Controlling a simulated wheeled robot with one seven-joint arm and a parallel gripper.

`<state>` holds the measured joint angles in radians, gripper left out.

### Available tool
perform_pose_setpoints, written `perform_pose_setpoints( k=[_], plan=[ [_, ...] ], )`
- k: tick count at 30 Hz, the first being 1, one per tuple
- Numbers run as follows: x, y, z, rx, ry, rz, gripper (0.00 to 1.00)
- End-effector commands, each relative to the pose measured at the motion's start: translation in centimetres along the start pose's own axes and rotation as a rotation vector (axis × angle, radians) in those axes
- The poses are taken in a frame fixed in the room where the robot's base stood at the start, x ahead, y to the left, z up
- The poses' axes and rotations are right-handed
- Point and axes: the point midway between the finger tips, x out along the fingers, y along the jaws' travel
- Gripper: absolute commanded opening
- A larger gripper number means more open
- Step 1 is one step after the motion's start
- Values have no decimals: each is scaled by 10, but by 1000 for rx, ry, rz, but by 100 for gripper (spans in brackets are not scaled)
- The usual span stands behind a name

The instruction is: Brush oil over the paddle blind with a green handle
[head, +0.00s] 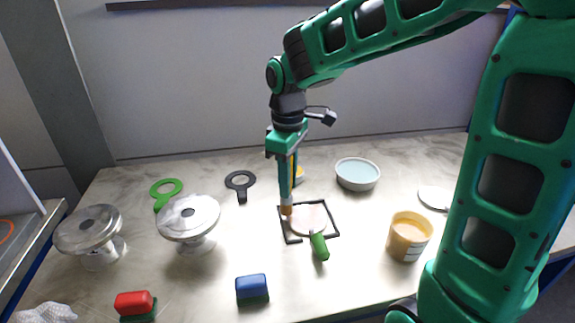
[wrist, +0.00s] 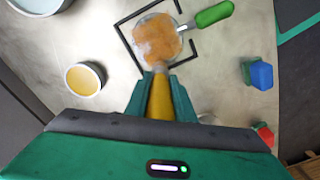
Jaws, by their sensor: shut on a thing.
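The paddle blind (head: 306,221) lies flat inside a black square outline, its green handle (head: 319,246) pointing to the front. In the wrist view the disc (wrist: 157,38) has an uneven amber coat over much of its face, and the green handle (wrist: 212,14) points upper right. My gripper (head: 290,172) is shut on a brush, upright above the disc's left edge. The brush (wrist: 160,105) sits between both fingers in the wrist view (wrist: 160,90). Its bristle end (head: 287,210) is at the disc's edge; I cannot tell whether it touches.
A pale bowl (head: 357,173) and a yellow jar (head: 408,240) stand right. Two flanged vessels (head: 188,220) stand left. Blue (head: 252,288) and red (head: 133,302) blocks lie in front.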

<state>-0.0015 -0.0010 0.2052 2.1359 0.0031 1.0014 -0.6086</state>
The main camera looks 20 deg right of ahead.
Motion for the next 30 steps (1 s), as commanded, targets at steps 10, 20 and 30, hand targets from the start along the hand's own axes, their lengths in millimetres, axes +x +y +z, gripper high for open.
perform_pose_setpoints(
  k=[10,20,30],
  plan=[
    [-37,1,0,1,5,5,0],
    [-65,0,-1,-2,5,4,0],
    [-70,-2,-2,-5,3,3,0]
  ],
)
